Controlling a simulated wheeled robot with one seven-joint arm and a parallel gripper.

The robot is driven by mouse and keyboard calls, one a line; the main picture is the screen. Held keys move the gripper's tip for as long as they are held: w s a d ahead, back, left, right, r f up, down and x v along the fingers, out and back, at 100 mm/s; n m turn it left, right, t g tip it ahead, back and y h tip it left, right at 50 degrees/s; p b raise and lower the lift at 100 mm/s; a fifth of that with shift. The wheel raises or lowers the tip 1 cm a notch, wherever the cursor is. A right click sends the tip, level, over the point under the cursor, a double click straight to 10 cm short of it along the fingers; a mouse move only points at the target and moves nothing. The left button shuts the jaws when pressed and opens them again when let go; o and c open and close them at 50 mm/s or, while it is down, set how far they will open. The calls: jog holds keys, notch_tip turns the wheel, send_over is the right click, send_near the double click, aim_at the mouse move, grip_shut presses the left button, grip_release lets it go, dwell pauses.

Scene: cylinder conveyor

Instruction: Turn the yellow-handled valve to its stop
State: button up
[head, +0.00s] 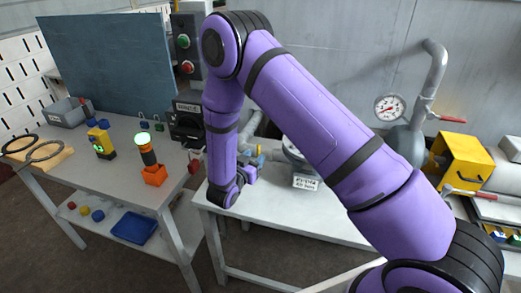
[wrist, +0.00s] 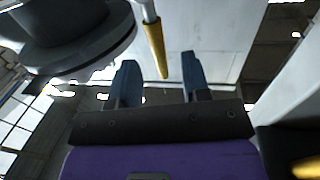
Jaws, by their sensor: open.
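The yellow valve handle (wrist: 155,45) shows in the wrist view as a yellow sleeve on a light metal rod, coming down from the top. Its lower tip appears between the two blue fingers of my gripper (wrist: 159,60), with a gap on each side. The fingers are apart and not closed on it. I cannot tell how deep the handle sits between them. In the head view my gripper (head: 249,172) is low at the left end of the middle table, beside grey pipework; my arm hides most of the valve there.
A dark round flange (wrist: 75,35) is close to the left finger in the wrist view. In the head view a labelled grey fitting (head: 297,155) stands right of my gripper. The middle table (head: 315,215) has bare room in front. A red-handled pipe (head: 428,90) with a gauge stands behind.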

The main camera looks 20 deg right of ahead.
jog(key=shift+x, duration=2.7)
grip_shut()
